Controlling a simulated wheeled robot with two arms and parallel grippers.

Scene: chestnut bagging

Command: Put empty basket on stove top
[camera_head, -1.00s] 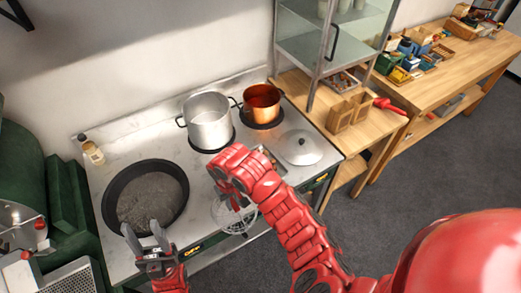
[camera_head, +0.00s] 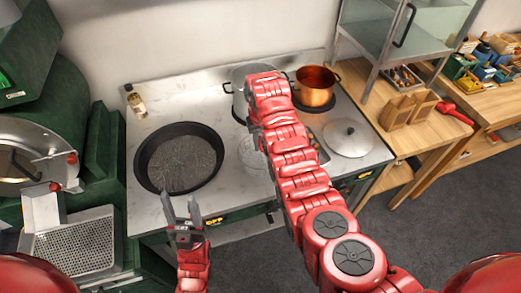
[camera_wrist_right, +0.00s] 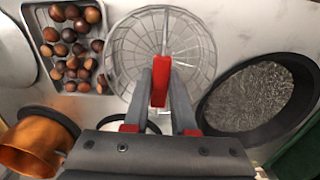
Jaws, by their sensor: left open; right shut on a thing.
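The empty wire basket (camera_head: 253,154) is over the stove top (camera_head: 225,203), between the black pan and the chestnut tray, partly hidden by my right arm in the head view. In the right wrist view the round wire basket (camera_wrist_right: 140,45) holds nothing, and my right gripper (camera_wrist_right: 160,85) is shut on its red handle (camera_wrist_right: 161,70). I cannot tell whether the basket touches the stove top. My left gripper (camera_head: 182,212) is open and empty at the stove's front edge, in front of the black pan (camera_head: 150,182).
A silver pot (camera_head: 238,82) and a copper pot (camera_head: 316,92) stand at the back. A lid (camera_head: 347,140) lies at the right. The tray (camera_wrist_right: 93,84) holds several chestnuts. A small bottle (camera_head: 137,104) stands at the back left. A green machine (camera_head: 70,100) is left of the stove.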

